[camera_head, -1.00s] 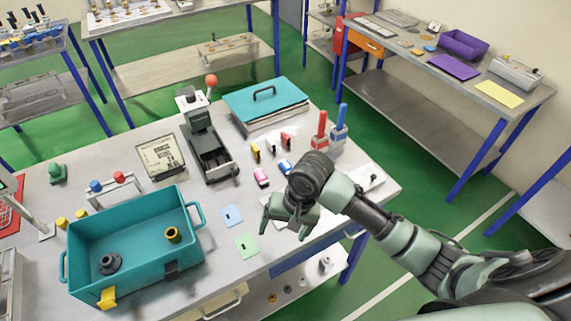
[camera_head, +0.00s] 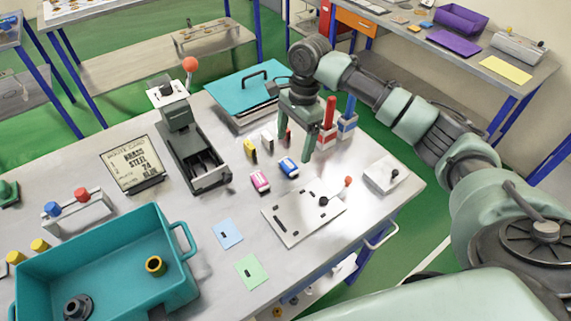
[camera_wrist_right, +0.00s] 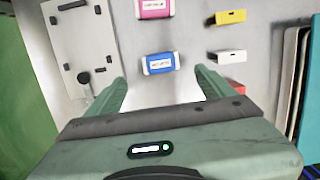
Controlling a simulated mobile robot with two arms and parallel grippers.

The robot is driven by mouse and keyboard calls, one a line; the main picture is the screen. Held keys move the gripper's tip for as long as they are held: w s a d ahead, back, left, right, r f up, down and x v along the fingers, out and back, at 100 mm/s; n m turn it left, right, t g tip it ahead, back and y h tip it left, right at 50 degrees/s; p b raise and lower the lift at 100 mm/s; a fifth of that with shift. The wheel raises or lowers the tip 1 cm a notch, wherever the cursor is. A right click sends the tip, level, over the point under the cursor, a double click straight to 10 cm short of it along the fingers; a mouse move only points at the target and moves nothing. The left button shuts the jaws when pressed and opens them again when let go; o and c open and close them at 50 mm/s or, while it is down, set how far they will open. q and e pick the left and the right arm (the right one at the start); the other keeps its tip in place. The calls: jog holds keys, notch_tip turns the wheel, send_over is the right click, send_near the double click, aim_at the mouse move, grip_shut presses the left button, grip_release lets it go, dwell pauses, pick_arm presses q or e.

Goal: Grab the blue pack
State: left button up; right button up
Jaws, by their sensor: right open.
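The blue pack (camera_head: 288,167) lies on the grey table beside a pink pack (camera_head: 260,181). It is a small blue block with a white label and pale ends. In the right wrist view the blue pack (camera_wrist_right: 160,63) lies ahead of the fingers, near the middle of the gap between them. My right gripper (camera_head: 297,150) points down above the table, close to the blue pack in the head view. Its two fingers are apart, with nothing between them in the right wrist view (camera_wrist_right: 163,88). My left gripper is out of view.
Yellow (camera_head: 249,149) and white (camera_head: 267,139) blocks stand behind the packs, with a red one (camera_wrist_right: 232,86) near them. Red (camera_head: 328,118) and blue (camera_head: 347,116) upright handles stand close to my right gripper. A white plate with a lever (camera_head: 290,219) lies in front.

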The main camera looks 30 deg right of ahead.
aim_at(289, 164)
jog(key=f+p, duration=0.1)
jog(key=f, duration=0.1)
jog(key=a+f, duration=0.1)
jog(key=f, duration=0.2)
jog(key=shift+w+f+p, duration=0.1)
jog(key=shift+f+p, duration=0.25)
jog(key=shift+a+f, duration=0.1)
jog(key=shift+f, duration=0.35)
jog(key=shift+s, duration=0.2)
jog(key=c, duration=1.4)
